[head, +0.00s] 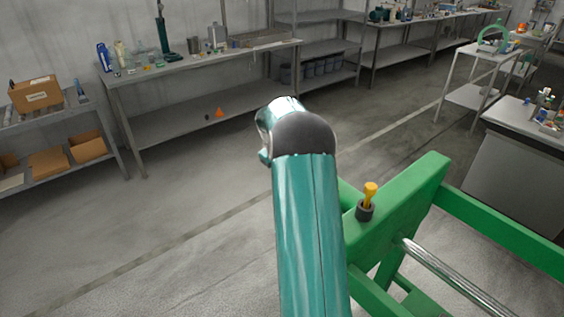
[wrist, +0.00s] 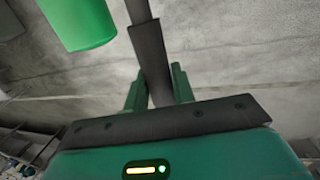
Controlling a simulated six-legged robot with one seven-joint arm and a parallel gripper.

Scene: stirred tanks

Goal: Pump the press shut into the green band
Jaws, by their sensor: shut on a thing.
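The green press frame (head: 400,215) stands at the right of the head view, with a bright metal rod (head: 450,275) along it. A yellow-topped fitting (head: 369,192) sits in a dark collar on the frame. In the wrist view, my gripper (wrist: 158,78) has its two green fingers on either side of a dark bar (wrist: 150,50) and is shut on it. The bar is thicker near the fingers and thinner toward the top edge. A green cylinder-like part (wrist: 80,22) is close by at the upper left. My gripper is hidden in the head view. No gauge or green band shows.
A long grey workbench (head: 200,65) with bottles and tools stands along the back wall. A shelf with cardboard boxes (head: 35,93) is at the left. A small trolley (head: 472,95) and a cabinet (head: 520,150) stand at the right. The floor at left is clear.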

